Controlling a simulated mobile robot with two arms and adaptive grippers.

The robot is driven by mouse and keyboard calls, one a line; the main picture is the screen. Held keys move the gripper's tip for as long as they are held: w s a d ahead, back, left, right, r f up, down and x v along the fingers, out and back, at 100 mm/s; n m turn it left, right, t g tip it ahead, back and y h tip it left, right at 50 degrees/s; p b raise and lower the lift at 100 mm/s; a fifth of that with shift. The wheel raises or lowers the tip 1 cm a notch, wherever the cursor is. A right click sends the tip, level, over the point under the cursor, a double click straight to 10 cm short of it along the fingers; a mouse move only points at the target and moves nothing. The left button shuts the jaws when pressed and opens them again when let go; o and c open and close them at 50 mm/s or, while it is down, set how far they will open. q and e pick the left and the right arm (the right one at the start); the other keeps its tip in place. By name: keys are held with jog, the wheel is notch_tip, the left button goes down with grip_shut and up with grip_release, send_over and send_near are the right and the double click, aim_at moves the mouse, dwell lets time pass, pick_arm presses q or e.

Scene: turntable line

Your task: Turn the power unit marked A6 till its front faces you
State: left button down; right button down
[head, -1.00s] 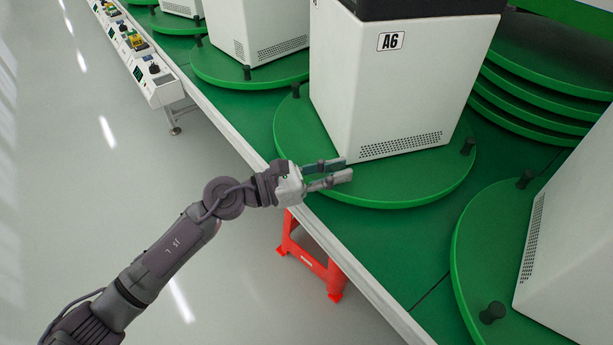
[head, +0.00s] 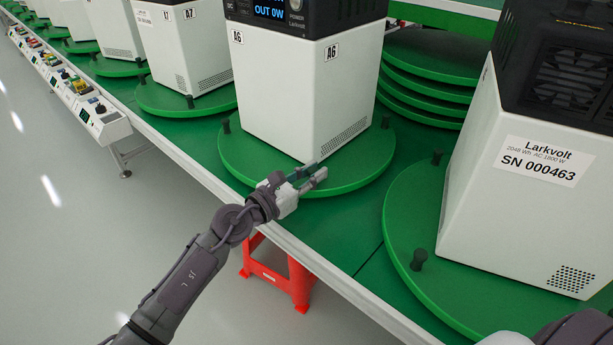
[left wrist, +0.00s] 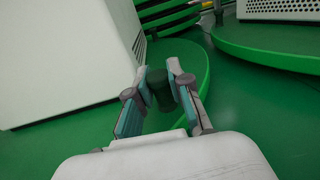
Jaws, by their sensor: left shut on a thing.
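The white power unit marked A6 (head: 275,95) stands upright on a round green turntable (head: 235,160). Its dark top carries a lit screen (head: 270,13) reading OUT 0W, above its left visible face. The right visible face has a vent (head: 343,136). Both faces bear an A6 label. My left gripper (head: 313,174) is at the turntable's near rim. In the left wrist view it (left wrist: 160,88) is shut on a dark peg (left wrist: 160,92) of that turntable, mostly hidden in the head view. My right gripper's fingers do not show.
A large white unit labelled SN 000463 (head: 540,190) stands on another turntable (head: 405,255) at right. Stacked green discs (head: 430,70) lie behind. More units line the back left. A red stool-like stand (head: 290,280) is under the table edge.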

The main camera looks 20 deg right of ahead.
pick_arm(q)
jog(key=shift+f, duration=0.1)
jog(key=c, duration=1.1)
grip_release()
jog(key=shift+o, duration=0.2)
jog(key=shift+a, duration=0.15)
jog(key=v, duration=1.1)
jog(key=shift+a, duration=0.35)
jog(key=shift+s, duration=0.1)
